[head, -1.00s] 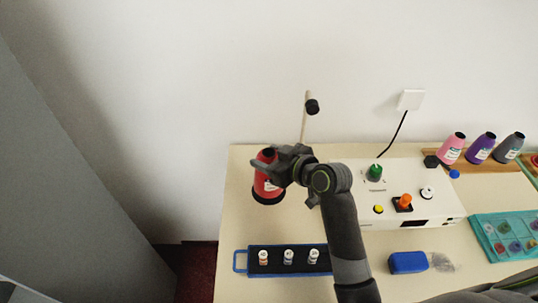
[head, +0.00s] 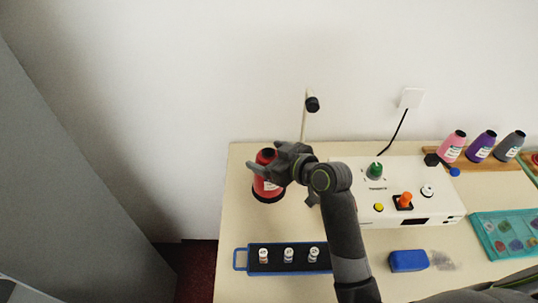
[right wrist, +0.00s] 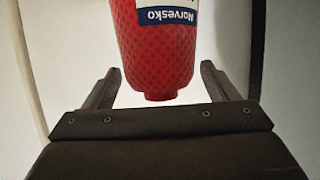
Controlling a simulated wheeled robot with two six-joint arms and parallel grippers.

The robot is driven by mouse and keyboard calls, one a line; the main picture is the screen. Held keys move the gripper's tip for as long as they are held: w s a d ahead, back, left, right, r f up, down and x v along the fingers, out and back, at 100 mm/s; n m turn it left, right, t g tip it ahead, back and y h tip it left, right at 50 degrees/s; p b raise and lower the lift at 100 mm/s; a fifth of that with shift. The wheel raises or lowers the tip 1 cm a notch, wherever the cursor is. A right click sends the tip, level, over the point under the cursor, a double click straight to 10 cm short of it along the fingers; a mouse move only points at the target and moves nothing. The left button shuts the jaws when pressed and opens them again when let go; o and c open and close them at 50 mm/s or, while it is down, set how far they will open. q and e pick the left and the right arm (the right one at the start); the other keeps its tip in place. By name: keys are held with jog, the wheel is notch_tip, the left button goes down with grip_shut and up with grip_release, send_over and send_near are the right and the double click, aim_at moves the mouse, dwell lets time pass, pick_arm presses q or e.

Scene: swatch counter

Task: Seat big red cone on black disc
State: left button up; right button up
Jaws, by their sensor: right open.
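The big red cone (head: 264,186) stands upright at the left of the counter, with a black top and a white and blue label. A black disc (head: 269,200) shows as a dark rim under its base, and the cone appears to rest on it. My right gripper (head: 264,158) is open at the cone's upper part, with one finger to each side. In the right wrist view the red cone (right wrist: 160,50) lies between the spread fingers (right wrist: 155,88), with visible gaps on both sides. My left gripper is not in view.
A thin post with a black knob (head: 312,104) rises behind the cone. A blue-edged tray (head: 240,260) with small spools is in front. A white control box (head: 375,208) is to the right. Pink, purple and grey cones (head: 482,147) stand on a wooden rack at the back right.

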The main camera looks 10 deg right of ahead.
jog(key=shift+s+d, duration=0.1)
jog(key=v, duration=1.7)
jog(key=shift+r+b, duration=0.15)
jog(key=shift+b, duration=0.3)
